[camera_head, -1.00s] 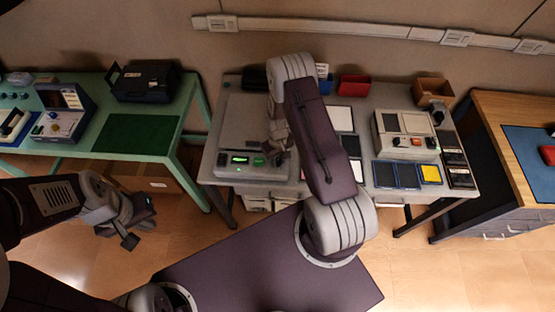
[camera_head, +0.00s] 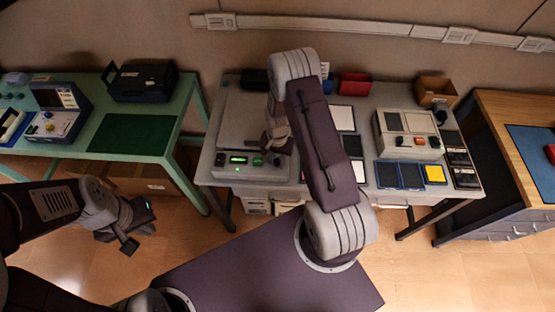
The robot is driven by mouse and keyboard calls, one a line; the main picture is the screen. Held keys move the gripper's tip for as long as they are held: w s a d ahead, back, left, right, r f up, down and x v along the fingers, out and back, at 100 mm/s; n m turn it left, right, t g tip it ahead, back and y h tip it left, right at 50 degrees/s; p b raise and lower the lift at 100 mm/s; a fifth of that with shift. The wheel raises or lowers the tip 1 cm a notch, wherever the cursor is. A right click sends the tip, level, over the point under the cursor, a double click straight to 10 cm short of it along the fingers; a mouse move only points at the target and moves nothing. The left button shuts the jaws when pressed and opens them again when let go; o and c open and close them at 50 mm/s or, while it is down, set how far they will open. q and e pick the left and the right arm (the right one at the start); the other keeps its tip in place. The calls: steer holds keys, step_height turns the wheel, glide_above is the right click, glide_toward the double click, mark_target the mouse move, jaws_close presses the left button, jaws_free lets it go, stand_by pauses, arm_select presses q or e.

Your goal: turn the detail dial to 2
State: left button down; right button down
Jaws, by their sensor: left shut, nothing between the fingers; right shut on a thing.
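A grey machine (camera_head: 232,173) with a lit green display (camera_head: 238,159) and a green button (camera_head: 258,161) on its front panel stands on the middle table. My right gripper (camera_head: 276,150) is down at the right part of this panel, shut on a small part that it hides, apparently the detail dial. The dial's pointer and numbers cannot be read. My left gripper (camera_head: 139,226) is shut and empty, over the floor in front of the green table.
The green table (camera_head: 160,157) at left bears a blue device (camera_head: 58,124) and a black case (camera_head: 145,82). Right of the grey machine are a beige control box (camera_head: 408,132), trays and a brown bin (camera_head: 433,91). A wooden desk (camera_head: 503,120) stands at far right.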

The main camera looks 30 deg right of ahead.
mark_target(277, 161)
steer(key=shift+w+r+m, duration=0.1)
steer(key=shift+m, duration=0.9)
steer(key=c, duration=1.4)
jaws_free()
steer(key=shift+o, duration=1.3)
steer(key=shift+a, duration=0.1)
step_height(277, 161, up, 9)
steer(key=b, duration=0.2)
